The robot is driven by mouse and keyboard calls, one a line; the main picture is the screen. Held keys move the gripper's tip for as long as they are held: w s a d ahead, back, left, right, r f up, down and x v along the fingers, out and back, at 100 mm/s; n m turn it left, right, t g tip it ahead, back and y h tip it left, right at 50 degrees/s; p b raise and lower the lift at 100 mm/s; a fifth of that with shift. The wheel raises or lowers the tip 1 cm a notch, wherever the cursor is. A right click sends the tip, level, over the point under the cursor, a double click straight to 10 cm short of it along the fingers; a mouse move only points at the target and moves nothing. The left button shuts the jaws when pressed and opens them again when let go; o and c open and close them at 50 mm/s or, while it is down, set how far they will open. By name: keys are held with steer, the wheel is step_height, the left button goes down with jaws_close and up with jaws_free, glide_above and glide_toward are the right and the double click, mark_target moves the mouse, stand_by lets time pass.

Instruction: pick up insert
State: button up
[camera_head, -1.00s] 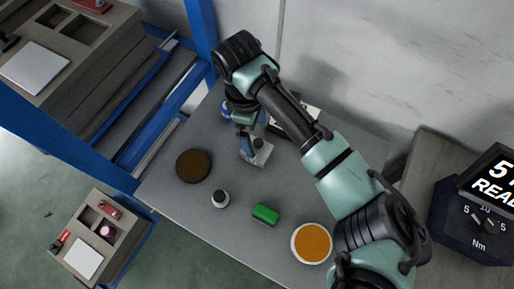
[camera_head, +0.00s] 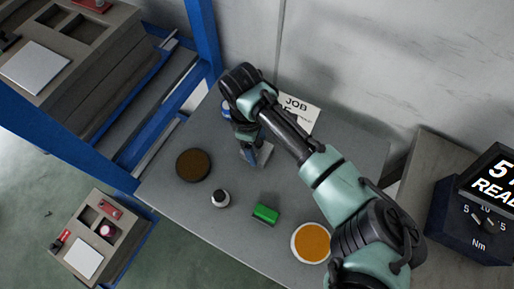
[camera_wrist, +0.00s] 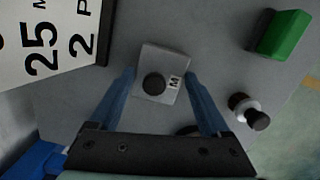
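A light grey block, apparently the insert, with a round black knob on top and a small white "M" label shows in the wrist view (camera_wrist: 172,56). In the head view the block (camera_head: 265,153) lies on the grey table and is partly hidden by my gripper. My gripper (camera_wrist: 159,76) has two blue fingers, open, one on each side of the block in the picture. I cannot tell whether they touch it. In the head view my gripper (camera_head: 248,156) points down at the block.
A printed job card (camera_head: 302,110) lies behind. A blue-framed rack (camera_head: 205,40) stands left.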

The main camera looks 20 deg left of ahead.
jaws_close()
